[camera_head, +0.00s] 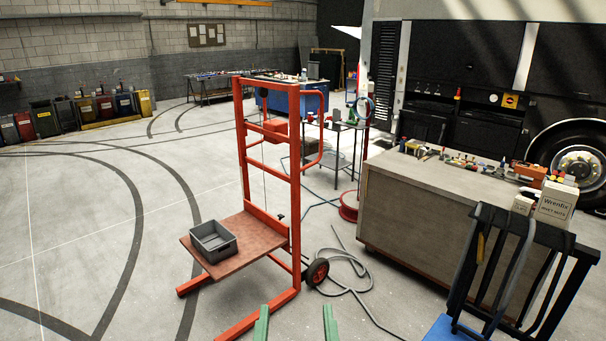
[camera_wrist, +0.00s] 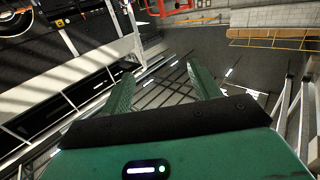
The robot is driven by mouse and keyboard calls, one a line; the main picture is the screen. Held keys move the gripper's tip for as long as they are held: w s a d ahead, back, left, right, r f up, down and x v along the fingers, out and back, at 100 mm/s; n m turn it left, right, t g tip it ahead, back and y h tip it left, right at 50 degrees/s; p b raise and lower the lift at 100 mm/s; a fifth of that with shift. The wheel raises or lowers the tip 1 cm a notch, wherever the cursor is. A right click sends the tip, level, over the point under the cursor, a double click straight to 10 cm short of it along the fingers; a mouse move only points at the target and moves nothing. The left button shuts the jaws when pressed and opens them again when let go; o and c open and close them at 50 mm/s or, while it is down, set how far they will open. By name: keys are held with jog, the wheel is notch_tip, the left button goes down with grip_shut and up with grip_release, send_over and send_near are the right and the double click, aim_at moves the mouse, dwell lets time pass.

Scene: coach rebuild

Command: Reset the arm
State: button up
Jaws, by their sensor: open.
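My gripper (camera_head: 296,322) shows at the bottom edge of the head view as two green fingertips held apart, with nothing between them. In the wrist view the two green fingers of my gripper (camera_wrist: 160,88) are spread wide and empty. Beyond them the wrist view shows a tilted view of the dark upper wall and ceiling area. The rest of my arm is out of sight in the head view.
An orange lift trolley (camera_head: 295,180) stands ahead, with a grey bin (camera_head: 213,243) on its platform (camera_head: 258,240). A workbench (camera_head: 420,215) with small parts is at right. A black rack (camera_head: 530,230) stands at front right. A hose (camera_head: 345,275) lies on the floor. Floor at left is clear.

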jog(key=s+f+t+b, duration=0.45)
jog(key=f+b, duration=0.35)
jog(key=b, duration=0.7)
jog(key=s+f+t+b, duration=0.3)
jog(key=s+f+b, duration=0.35)
jog(key=b, duration=0.95)
notch_tip(320, 180, up, 38)
jog(key=w+p, duration=0.1)
jog(key=p, duration=3.9)
jog(key=shift+w+d+r, duration=0.2)
jog(key=shift+w, duration=0.15)
jog(key=shift+f, duration=0.1)
